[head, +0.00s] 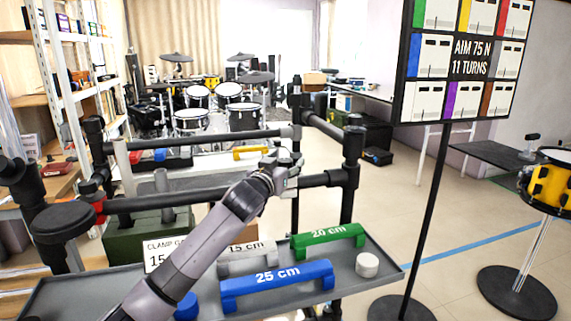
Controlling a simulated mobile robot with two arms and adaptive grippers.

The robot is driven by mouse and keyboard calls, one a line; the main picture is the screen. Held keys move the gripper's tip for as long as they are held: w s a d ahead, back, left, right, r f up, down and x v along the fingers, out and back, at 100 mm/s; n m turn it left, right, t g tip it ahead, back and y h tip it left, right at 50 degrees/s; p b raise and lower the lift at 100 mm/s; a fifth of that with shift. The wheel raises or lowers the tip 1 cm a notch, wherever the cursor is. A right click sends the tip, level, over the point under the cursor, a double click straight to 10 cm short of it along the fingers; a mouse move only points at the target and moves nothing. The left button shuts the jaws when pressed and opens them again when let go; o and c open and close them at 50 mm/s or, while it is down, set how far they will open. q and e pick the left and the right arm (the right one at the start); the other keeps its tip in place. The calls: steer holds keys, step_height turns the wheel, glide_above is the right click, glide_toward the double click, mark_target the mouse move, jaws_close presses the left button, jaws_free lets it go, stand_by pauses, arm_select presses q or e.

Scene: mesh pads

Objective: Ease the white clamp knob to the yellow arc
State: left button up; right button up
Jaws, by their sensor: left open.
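My left gripper (284,166) is open at the black tube rack (237,199), near the right end of its bar. Its fingers are grey and small in the head view. I cannot make out the white clamp knob or the yellow arc there; the gripper covers that spot. I cannot tell whether the fingers touch anything. A short white round piece (367,264) stands on the right end of the grey tray (387,279); I cannot tell whether it is a knob. My right gripper is not in view.
The tray holds a blue 25 cm block (277,285), a green 20 cm block (328,240) and a grey 15 cm block (245,262). A board (470,57) reading "AIM 75 N 11 TURNS" stands at right. A yellow drum (550,185) is far right.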

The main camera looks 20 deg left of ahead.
arm_select(q)
steer(key=shift+c, duration=0.3)
steer(key=c, duration=1.1)
